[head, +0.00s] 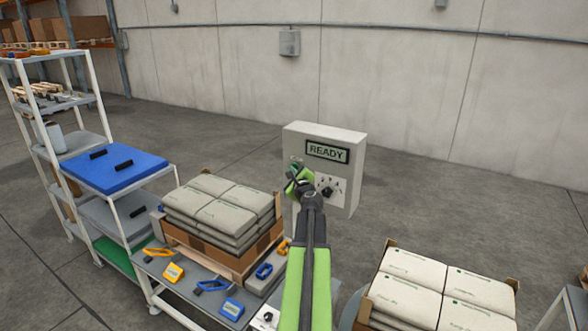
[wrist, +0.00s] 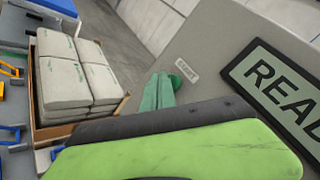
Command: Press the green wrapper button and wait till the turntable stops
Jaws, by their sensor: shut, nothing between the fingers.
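The grey control box (head: 345,140) stands behind the load. Its display (head: 327,152) reads READY, and a selector knob (head: 326,191) sits on a white plate below. In the wrist view the green button (wrist: 186,70) shows beside a small label that seems to read Start. My gripper (wrist: 158,92) is shut and empty, with its green fingertips close beside the button. I cannot tell whether they touch it. In the head view my gripper (head: 297,182) is in front of the box's left part and hides the button.
A pallet of grey bags (head: 216,200) stands left of my arm, with tools and blue and yellow devices on the grey table (head: 185,300). More bags (head: 440,285) stand at the right. A shelf rack with a blue mat (head: 115,170) is at the left. Open floor lies behind.

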